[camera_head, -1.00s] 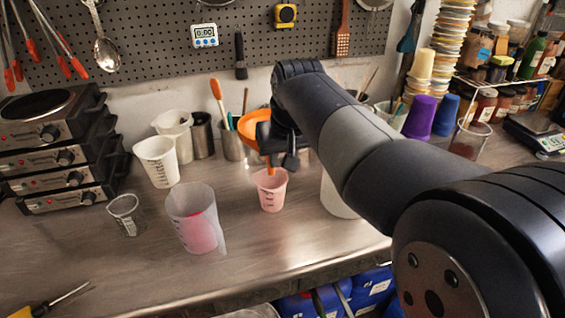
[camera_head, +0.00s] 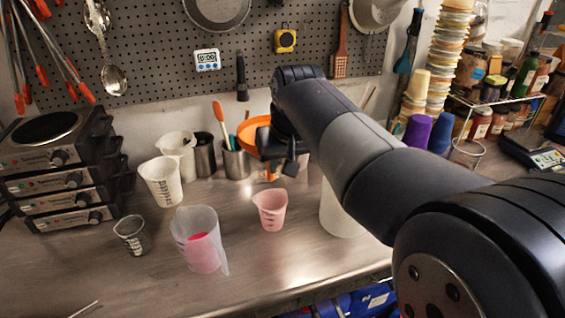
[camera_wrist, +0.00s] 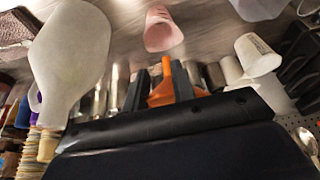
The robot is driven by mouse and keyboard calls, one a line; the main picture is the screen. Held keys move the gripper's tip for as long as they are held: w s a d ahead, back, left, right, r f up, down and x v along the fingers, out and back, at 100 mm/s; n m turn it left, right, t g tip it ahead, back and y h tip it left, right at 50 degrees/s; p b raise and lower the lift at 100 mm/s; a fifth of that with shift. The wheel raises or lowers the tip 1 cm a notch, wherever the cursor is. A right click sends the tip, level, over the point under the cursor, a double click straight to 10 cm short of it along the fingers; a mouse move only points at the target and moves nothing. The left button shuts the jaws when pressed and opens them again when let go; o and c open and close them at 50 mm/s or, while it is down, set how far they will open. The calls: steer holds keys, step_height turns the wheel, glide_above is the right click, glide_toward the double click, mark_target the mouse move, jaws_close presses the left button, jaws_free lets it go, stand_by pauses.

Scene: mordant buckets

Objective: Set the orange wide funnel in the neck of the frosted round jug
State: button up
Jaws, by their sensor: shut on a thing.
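My gripper (camera_head: 287,150) is shut on the orange wide funnel (camera_head: 256,134) and holds it in the air above the bench. In the wrist view the orange funnel (camera_wrist: 174,84) shows between the fingers, its narrow part towards the camera's far side. The frosted round jug (camera_head: 338,214) stands on the bench right of the gripper in the head view, its upper part and neck hidden behind my arm. In the wrist view the jug (camera_wrist: 68,55) appears whole and upside down at the left, apart from the funnel.
A pink measuring cup (camera_head: 270,212) stands on the bench below the gripper. A larger clear cup with pink contents (camera_head: 200,240) and a small clear cup (camera_head: 131,235) are to its left. Metal tool cans (camera_head: 236,162) stand behind. The front middle of the bench is clear.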

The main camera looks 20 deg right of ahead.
steer(key=shift+r+p, duration=2.15)
steer(key=shift+r, duration=0.6)
steer(key=shift+f, duration=0.1)
